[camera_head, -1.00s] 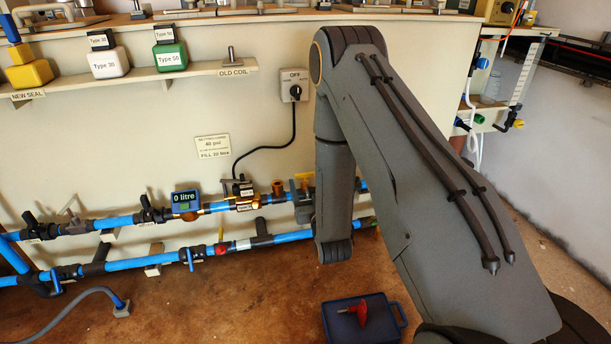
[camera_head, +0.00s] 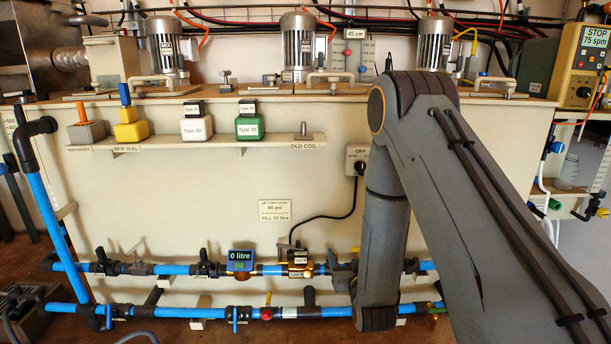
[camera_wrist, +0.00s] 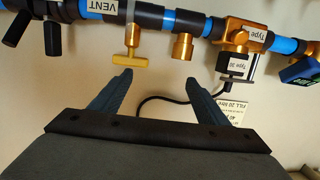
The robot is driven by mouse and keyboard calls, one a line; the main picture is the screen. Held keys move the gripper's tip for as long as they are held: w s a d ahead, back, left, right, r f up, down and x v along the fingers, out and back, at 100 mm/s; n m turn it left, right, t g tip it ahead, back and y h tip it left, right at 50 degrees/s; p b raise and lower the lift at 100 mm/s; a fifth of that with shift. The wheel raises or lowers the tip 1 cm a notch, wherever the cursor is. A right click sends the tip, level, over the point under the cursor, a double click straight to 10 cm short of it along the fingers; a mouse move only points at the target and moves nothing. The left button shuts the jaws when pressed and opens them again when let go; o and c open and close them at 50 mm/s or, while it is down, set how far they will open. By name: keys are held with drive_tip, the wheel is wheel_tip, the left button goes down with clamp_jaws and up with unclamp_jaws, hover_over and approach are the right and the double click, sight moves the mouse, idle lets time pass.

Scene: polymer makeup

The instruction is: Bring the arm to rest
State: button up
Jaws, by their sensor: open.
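My arm fills the right of the head view, with its elbow at the top and the forearm hanging down in front of the pale tank wall. My gripper is hidden in that view. In the wrist view my gripper (camera_wrist: 158,95) is open, its two dark blue-grey fingers apart with nothing between them. Beyond the fingertips is a yellow tee-shaped valve handle (camera_wrist: 127,60) under a pipe fitting labelled VENT (camera_wrist: 112,8). A brass fitting (camera_wrist: 183,47) is to its right. The fingers appear apart from both.
Blue pipes (camera_head: 177,270) run low along the tank, with a meter reading 0 litre (camera_head: 241,261). A shelf (camera_head: 205,145) holds several labelled containers. An OFF switch box (camera_head: 357,160) with a black cable is close left of my arm. A control box (camera_head: 582,62) stands at upper right.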

drive_tip(key=s+a+r+n+g+y, duration=0.1)
drive_tip(key=s+a+r+g, duration=0.15)
drive_tip(key=a, duration=0.25)
drive_tip(key=s+a+r+g+y, duration=0.1)
drive_tip(key=a+r+g, duration=0.1)
drive_tip(key=a+r, duration=0.25)
drive_tip(key=s+a+r+n+g, duration=0.1)
drive_tip(key=s+a+r+g, duration=0.1)
drive_tip(key=s+a, duration=0.3)
drive_tip(key=s+a+r+n+g, duration=0.1)
drive_tip(key=s+a+r+g, duration=0.1)
drive_tip(key=s, duration=0.5)
drive_tip(key=s+r+n+g+h, duration=0.15)
drive_tip(key=s+r+g, duration=0.25)
drive_tip(key=s, duration=1)
drive_tip(key=s+r+n+g+y, duration=0.1)
drive_tip(key=s+r+n+g, duration=0.3)
drive_tip(key=s, duration=1.1)
drive_tip(key=d+r+m+h+p, duration=0.1)
drive_tip(key=d+r+m+p, duration=0.3)
drive_tip(key=d+r+p, duration=0.6)
drive_tip(key=d+r+m+h+p, duration=0.1)
drive_tip(key=d+r+m+p, duration=0.4)
drive_tip(key=d+r+p, duration=0.6)
wheel_tip(320, 180, up, 8)
drive_tip(key=p, duration=1.6)
drive_tip(key=shift+w+d+t+p, duration=0.15)
drive_tip(key=shift+w+t+p, duration=0.1)
drive_tip(key=shift+t+p, duration=0.15)
